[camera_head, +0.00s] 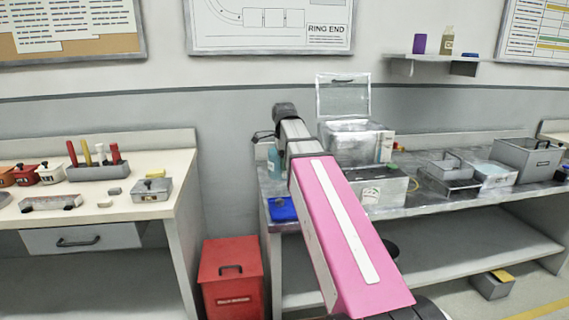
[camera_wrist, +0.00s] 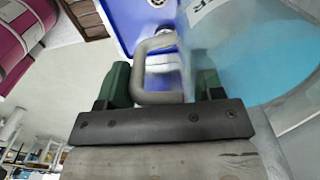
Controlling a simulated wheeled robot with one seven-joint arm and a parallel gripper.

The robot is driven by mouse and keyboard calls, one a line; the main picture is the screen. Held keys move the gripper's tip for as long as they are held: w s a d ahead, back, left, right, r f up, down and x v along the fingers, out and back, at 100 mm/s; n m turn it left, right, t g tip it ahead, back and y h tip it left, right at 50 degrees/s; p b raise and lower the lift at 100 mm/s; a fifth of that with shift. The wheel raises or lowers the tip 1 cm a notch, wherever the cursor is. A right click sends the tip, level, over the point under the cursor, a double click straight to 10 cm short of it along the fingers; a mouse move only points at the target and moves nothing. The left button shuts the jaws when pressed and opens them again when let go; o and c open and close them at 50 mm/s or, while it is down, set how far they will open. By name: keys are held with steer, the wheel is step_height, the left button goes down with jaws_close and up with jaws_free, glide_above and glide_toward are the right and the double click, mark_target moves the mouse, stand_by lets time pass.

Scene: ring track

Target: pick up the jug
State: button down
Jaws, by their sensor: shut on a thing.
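The jug is a clear vessel with blue-teal contents. In the head view the jug (camera_head: 274,168) stands upright at the left end of the grey bench, partly hidden by my arm. In the wrist view the jug (camera_wrist: 250,60) fills the right side, with a white label near the top. My gripper (camera_wrist: 162,85) has green fingertips on either side of the jug's grey loop handle (camera_wrist: 150,68) and is shut on it. In the head view my gripper (camera_head: 263,137) shows only as a small dark shape beside my arm. Whether the jug's base touches the bench is unclear.
A blue object (camera_head: 283,209) lies on the bench's front left corner, close to the jug. A clear-lidded box (camera_head: 345,140) and a pale box (camera_head: 380,190) stand to the right. A red bin (camera_head: 231,275) stands on the floor between the benches.

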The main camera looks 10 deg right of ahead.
steer(key=shift+s+a+r, duration=0.2)
steer(key=shift+s+r, duration=0.2)
steer(key=shift+s, duration=0.25)
steer(key=shift+s+a+r, duration=0.15)
steer(key=shift+s+r, duration=0.25)
steer(key=shift+s, duration=0.2)
steer(key=shift+s, duration=0.1)
steer(key=shift+r, duration=0.1)
steer(key=w+a+r+n, duration=0.6)
steer(key=w+n, duration=0.4)
steer(key=w+a+r+n, duration=0.6)
steer(key=w+a+n, duration=0.1)
steer(key=w+n, duration=0.3)
steer(key=w+a+r+n, duration=0.6)
steer(key=w+n, duration=0.3)
steer(key=n, duration=0.1)
steer(key=shift+w+a+r+n, duration=0.2)
steer(key=shift+w+a+n, duration=0.1)
steer(key=shift+w, duration=0.1)
